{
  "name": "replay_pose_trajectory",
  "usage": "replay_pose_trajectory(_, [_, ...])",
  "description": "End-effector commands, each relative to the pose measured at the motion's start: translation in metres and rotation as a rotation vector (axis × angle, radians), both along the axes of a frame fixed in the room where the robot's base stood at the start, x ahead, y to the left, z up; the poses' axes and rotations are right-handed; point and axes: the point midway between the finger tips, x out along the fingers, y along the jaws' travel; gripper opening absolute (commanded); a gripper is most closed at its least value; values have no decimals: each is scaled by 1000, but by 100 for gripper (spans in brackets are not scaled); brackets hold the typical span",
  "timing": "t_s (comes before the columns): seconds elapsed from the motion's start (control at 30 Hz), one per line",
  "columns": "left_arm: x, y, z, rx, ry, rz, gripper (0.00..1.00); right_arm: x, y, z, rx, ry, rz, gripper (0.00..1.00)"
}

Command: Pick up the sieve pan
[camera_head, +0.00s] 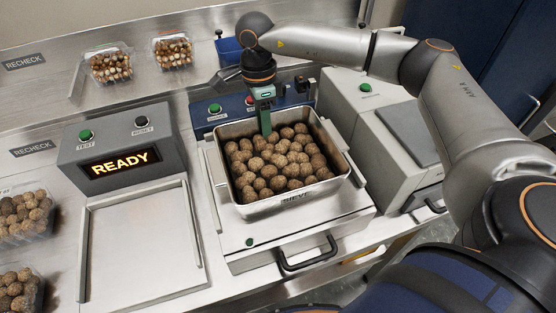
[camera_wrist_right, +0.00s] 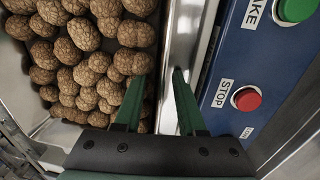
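The sieve pan (camera_head: 285,203) is a metal rectangular pan with a label on its front wall. It is full of brown, wrinkled, nut-like balls (camera_head: 275,165) and sits on a metal shaker stand. My right gripper (camera_head: 265,122) points down at the pan's back wall. In the right wrist view my right gripper (camera_wrist_right: 160,90) has its green fingers apart, one inside the pan over the balls and one outside. The pan's wall (camera_wrist_right: 169,70) runs between them. My left gripper is not in view.
A blue panel (camera_wrist_right: 225,90) with green and red buttons stands close behind the pan. A READY display box (camera_head: 120,150) and an empty metal plate (camera_head: 143,245) are to the left. Clear trays of balls (camera_head: 24,215) stand at far left. A grey machine (camera_head: 385,145) is at right.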

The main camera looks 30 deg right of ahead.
Motion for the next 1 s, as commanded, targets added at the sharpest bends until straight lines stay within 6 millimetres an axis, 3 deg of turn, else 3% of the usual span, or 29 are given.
replay_pose_trajectory(0.03, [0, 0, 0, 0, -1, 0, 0, 0, 0, 0, 0, 0, 0, 33])
replay_pose_trajectory(0.33, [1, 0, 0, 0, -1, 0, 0, 0, 0, 0, 0, 0, -1, 0])
replay_pose_trajectory(1.0, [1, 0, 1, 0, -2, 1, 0, 0, 0, 0, -1, 1, 0, 0])
